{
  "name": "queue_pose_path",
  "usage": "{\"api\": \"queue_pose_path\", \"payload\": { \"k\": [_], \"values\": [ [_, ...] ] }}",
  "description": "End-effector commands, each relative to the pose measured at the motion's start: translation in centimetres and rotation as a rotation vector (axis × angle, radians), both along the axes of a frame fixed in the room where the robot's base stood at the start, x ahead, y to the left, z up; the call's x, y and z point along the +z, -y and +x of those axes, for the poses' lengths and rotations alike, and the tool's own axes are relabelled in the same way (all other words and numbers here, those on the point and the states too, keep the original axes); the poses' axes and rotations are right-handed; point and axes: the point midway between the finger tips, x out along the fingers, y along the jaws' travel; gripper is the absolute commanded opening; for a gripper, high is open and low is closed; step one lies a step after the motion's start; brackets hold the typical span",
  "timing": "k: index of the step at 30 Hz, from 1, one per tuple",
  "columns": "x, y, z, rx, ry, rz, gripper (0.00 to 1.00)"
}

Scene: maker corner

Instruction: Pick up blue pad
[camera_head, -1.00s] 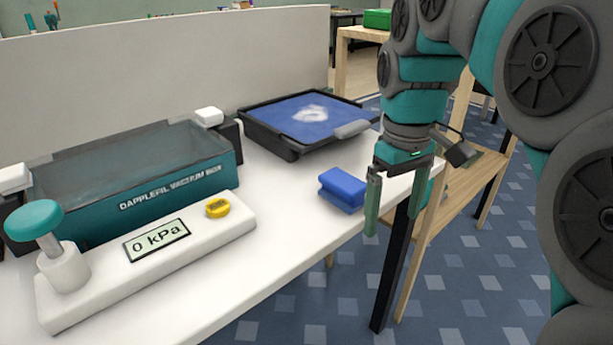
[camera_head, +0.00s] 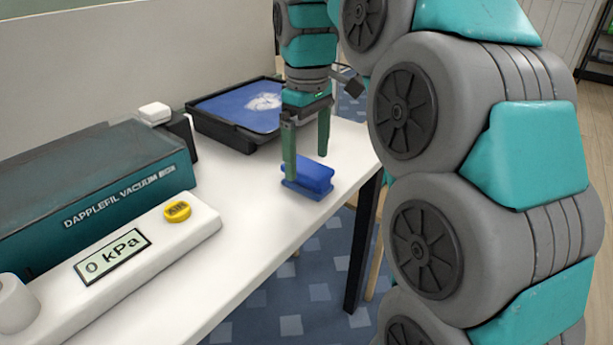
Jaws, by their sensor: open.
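The blue pad (camera_head: 311,183) is a small blue block with a grooved side. It lies on the white table (camera_head: 250,225) near the table's right edge. My gripper (camera_head: 307,168) points down over it with its two green fingers apart. The left finger shows in front of the pad's left part, and the right finger reaches down at the pad's far right. Whether either finger touches the pad I cannot tell.
A black tray (camera_head: 204,130) with a blue sheet lies behind the pad. The teal vacuum box (camera_head: 95,190) and a white panel with a "0 kPa" display (camera_head: 112,256) and yellow button (camera_head: 177,211) stand to the left. Bare tabletop lies between panel and pad.

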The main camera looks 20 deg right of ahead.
Motion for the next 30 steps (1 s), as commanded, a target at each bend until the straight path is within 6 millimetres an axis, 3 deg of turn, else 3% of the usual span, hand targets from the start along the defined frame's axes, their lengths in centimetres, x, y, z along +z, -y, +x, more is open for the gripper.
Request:
{"api": "queue_pose_path", "payload": {
  "k": [9, 18, 30],
  "values": [
    [-3.6, 0.0, 0.0, -0.001, -0.001, 0.000, 1.00],
    [-4.0, -0.1, 0.0, -0.001, 0.001, 0.001, 0.99],
    [-4.0, 0.0, 0.0, -0.001, 0.000, 0.000, 0.54]
  ]
}}
